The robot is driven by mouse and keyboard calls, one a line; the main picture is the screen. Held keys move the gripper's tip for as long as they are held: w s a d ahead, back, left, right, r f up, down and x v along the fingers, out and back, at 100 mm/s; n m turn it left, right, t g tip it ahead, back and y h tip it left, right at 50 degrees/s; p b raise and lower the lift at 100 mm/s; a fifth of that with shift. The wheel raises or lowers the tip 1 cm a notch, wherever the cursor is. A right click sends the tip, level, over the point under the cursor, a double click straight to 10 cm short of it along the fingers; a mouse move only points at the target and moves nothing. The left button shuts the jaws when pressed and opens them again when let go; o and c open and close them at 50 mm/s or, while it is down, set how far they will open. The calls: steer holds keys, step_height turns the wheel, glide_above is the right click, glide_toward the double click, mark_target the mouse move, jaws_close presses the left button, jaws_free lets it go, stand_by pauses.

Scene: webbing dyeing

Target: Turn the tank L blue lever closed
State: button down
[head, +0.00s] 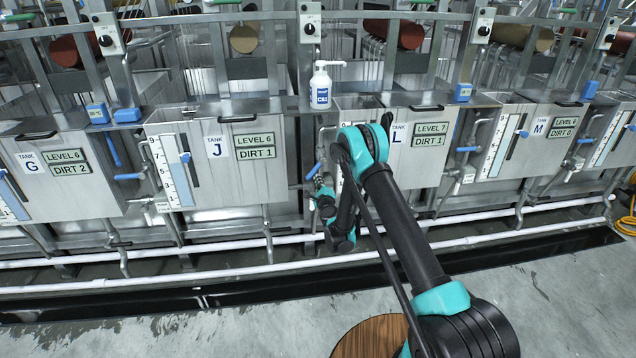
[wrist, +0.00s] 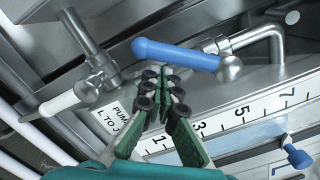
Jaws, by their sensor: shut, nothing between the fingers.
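Tank L (head: 420,165) stands at the middle of the row, its front partly hidden by my arm in the head view. In the wrist view a blue lever (wrist: 176,54) lies nearly crosswise, joined at its right end to a bent metal pipe. Its blue end also shows at tank L's left side in the head view (head: 312,171). My gripper (wrist: 163,78) is shut and empty, its fingertips just beneath the lever's handle in the picture; I cannot tell whether they touch it. In the head view, my arm mostly hides the gripper.
A numbered level scale (wrist: 240,122) and blue pointer (wrist: 297,154) are to the right. A white bottle (head: 321,88) stands on the ledge above. White pipes run low along the tanks.

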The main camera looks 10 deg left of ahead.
steer(key=shift+a, duration=0.15)
steer(key=shift+s+r+m, duration=0.1)
steer(key=shift+m, duration=0.2)
